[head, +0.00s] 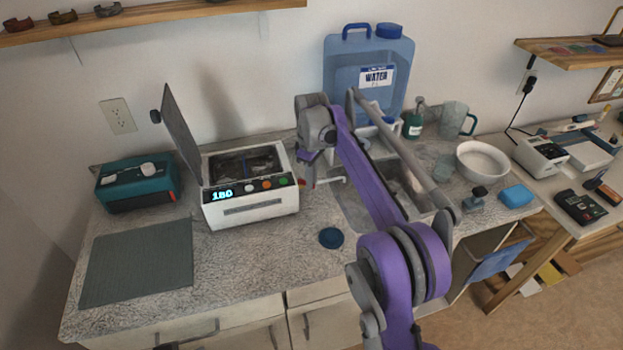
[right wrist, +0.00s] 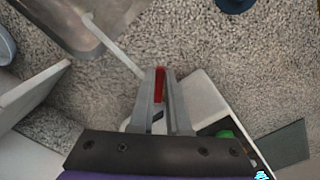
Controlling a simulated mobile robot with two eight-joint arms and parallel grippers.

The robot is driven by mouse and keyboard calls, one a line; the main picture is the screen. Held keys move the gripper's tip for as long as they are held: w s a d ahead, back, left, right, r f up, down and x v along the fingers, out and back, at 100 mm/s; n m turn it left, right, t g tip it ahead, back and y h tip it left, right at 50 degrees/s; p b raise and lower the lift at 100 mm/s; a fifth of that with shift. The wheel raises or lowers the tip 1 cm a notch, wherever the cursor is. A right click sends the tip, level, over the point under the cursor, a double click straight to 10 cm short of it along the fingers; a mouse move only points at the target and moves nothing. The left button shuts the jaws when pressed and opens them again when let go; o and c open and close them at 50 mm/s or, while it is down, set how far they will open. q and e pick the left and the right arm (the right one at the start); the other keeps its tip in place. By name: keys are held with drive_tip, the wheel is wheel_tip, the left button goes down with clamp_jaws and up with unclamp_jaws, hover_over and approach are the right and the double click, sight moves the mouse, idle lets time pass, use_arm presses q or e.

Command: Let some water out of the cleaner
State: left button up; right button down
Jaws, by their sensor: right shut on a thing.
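The cleaner (head: 247,213) is a white box with its grey lid (head: 181,130) raised, a lit display and coloured buttons on its front. Its side also shows in the right wrist view (right wrist: 203,98). A thin spout (head: 332,181) runs from its right side towards the sink (head: 352,208). My right gripper (head: 308,176) is at that side, pointing down. In the right wrist view its fingers (right wrist: 160,72) are shut on a red handle (right wrist: 159,86) beside the spout (right wrist: 118,48). Water inside or flowing out cannot be made out. My left gripper is not in view.
A teal box (head: 135,187) stands left of the cleaner, and a grey mat (head: 138,262) lies in front of it. A dark blue round lid (head: 332,238) lies near the sink. A blue water jug (head: 345,80) stands behind the sink. A white bowl (head: 482,160) is at the right.

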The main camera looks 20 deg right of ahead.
drive_tip(key=shift+s+m, duration=0.1)
drive_tip(key=shift+m, duration=0.2)
drive_tip(key=m, duration=0.1)
drive_tip(key=a+m, duration=0.1)
drive_tip(key=shift+s+m, duration=0.25)
drive_tip(key=shift+m, duration=0.05)
drive_tip(key=shift+s+a+m+p, duration=0.15)
drive_tip(key=shift+a+m+p, duration=0.15)
drive_tip(key=shift+m, duration=0.75)
drive_tip(key=shift+s+a+m+p, duration=0.1)
drive_tip(key=shift+a+m+p, duration=0.2)
drive_tip(key=shift+m, duration=0.75)
drive_tip(key=c, duration=0.9)
unclamp_jaws()
